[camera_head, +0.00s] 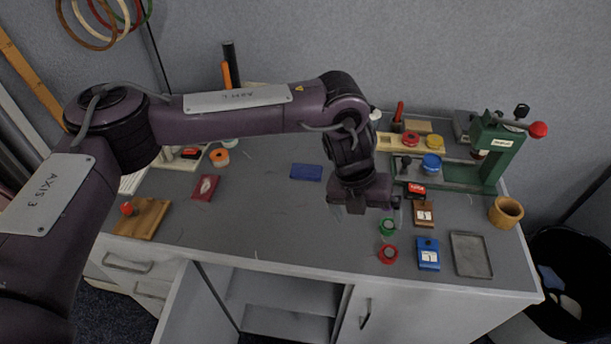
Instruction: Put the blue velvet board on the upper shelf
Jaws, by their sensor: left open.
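A plain flat blue piece (306,171) lies near the middle of the grey worktop. A second blue board (428,254) with a white numbered tag lies at the front right; I cannot tell by texture which one is velvet. The upper shelf (280,290) shows inside the open cabinet below the worktop, with a lower surface under it. My left gripper (364,208) is open and points down over the worktop, right of the plain blue piece and left of the tagged board. It appears empty. My right gripper is not in view.
Green and red rings (388,254), a wooden tagged block (424,213), a grey tray (471,254) and a green press (493,150) stand at right. A red board (204,187) and a wooden board (143,217) lie at left. The front middle of the worktop is clear.

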